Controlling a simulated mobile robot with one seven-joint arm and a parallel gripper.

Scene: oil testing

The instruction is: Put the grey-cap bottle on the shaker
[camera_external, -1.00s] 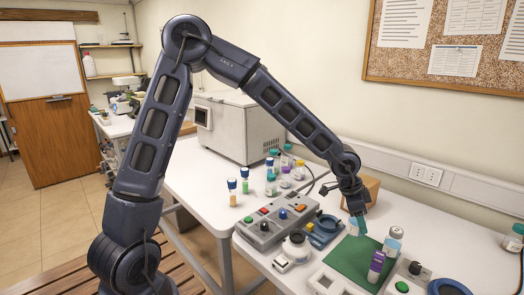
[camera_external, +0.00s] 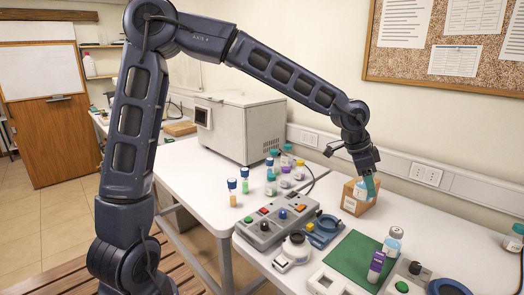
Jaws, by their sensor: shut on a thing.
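My gripper (camera_external: 368,182) is shut on a small pale bottle (camera_external: 360,191) with a bluish upper part. It holds the bottle in the air, in front of the cardboard box in this view. The fingers hide its cap, so I cannot tell the cap's colour. A flat green platform (camera_external: 352,256) in a white surround, which looks like the shaker, lies below and nearer the camera.
A grey control box (camera_external: 265,232), a white round-topped device (camera_external: 294,250) and a blue device (camera_external: 324,230) stand left of the platform. Several capped bottles (camera_external: 270,185) stand behind. The cardboard box (camera_external: 365,205) is at the wall. The platform's left and middle are clear.

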